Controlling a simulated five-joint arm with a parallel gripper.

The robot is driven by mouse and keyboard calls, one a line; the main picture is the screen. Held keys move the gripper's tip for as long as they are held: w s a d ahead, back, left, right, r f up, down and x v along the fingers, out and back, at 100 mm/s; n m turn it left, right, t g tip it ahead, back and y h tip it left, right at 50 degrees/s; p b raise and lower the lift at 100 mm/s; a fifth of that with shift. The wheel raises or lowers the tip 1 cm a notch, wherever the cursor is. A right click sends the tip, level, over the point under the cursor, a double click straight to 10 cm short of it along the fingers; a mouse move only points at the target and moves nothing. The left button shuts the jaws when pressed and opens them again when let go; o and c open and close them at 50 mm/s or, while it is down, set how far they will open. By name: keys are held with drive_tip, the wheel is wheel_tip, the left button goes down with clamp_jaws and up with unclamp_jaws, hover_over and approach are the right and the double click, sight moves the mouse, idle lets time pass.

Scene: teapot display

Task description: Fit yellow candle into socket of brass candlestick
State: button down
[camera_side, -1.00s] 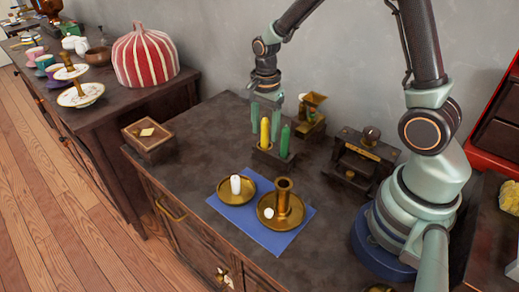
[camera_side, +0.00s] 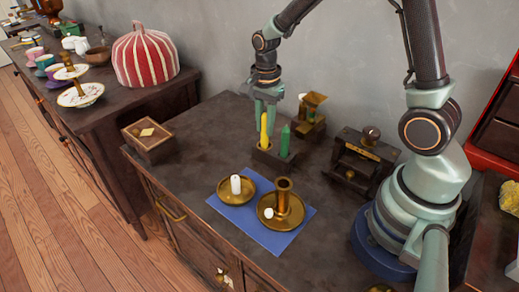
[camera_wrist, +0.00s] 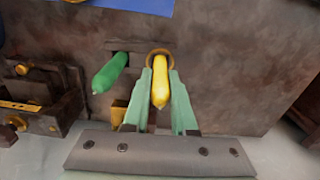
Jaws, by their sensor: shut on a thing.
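The yellow candle (camera_side: 264,129) stands upright in a dark wooden holder (camera_side: 271,160), beside a green candle (camera_side: 285,141). My gripper (camera_side: 265,118) is shut on the yellow candle, with a finger on each side of it. The wrist view shows the yellow candle (camera_wrist: 160,86) between the two fingers (camera_wrist: 160,100). The brass candlestick (camera_side: 283,201) stands on a blue cloth (camera_side: 258,235), to the right and nearer the camera, with its tall socket upright. A small white piece (camera_side: 268,213) lies on its dish.
A second brass dish (camera_side: 224,194) with a white candle (camera_side: 235,185) sits on the cloth. A small wooden box (camera_side: 148,141) is at the left.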

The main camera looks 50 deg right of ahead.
wheel_tip(320, 180, up, 18)
wheel_tip(320, 180, up, 5)
drive_tip(key=m, duration=0.1)
hover_over(282, 198)
drive_tip(key=d, duration=0.2)
drive_tip(key=f, duration=1.3)
drive_tip(key=w+f, duration=0.1)
drive_tip(key=f, duration=0.5)
drive_tip(key=shift+a+f, duration=0.25)
drive_tip(key=shift+f, duration=0.1)
drive_tip(key=c, duration=0.7)
unclamp_jaws()
